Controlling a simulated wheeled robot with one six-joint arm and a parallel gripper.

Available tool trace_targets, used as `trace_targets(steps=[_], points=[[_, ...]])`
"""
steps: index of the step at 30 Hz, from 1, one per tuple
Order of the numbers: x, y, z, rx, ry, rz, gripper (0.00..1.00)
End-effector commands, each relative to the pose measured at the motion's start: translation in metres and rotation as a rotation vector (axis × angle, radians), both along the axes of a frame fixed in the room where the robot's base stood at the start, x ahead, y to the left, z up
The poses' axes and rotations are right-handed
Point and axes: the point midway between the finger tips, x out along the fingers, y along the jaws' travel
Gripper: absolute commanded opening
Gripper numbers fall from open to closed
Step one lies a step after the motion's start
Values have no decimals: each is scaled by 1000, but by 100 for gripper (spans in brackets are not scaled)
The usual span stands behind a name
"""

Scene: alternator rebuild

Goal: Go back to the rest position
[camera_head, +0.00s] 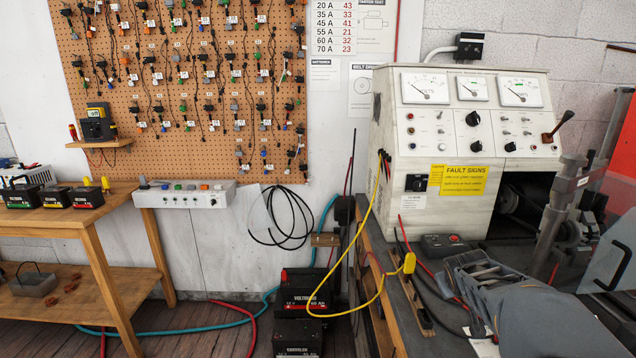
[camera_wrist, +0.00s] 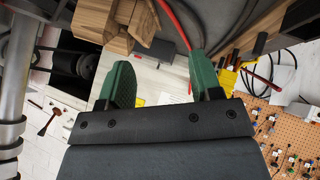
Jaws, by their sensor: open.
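My gripper (camera_wrist: 161,78) shows in the wrist view with its two green fingers spread apart. Nothing is between them, so it is open and empty. Behind the fingers, the wrist view shows wooden blocks or edges, a red cable and part of the white test bench, all at a steep tilt. In the head view, grey parts at the lower right, over the dark bench top, look like my arm. The fingertips cannot be made out clearly there.
The white test bench (camera_head: 420,170) with gauges stands at the right, beside a grey metal post (camera_head: 556,208). A yellow cable (camera_head: 368,208) hangs at its left. Batteries (camera_head: 303,292) stand on the floor. A wooden table (camera_head: 92,215) is at left, below a pegboard (camera_head: 150,90).

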Motion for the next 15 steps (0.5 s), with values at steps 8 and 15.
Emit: trace_targets(steps=[8,15], points=[[-156,117,30,391,378,-174,59],[-200,163,73,457,389,-89,59]])
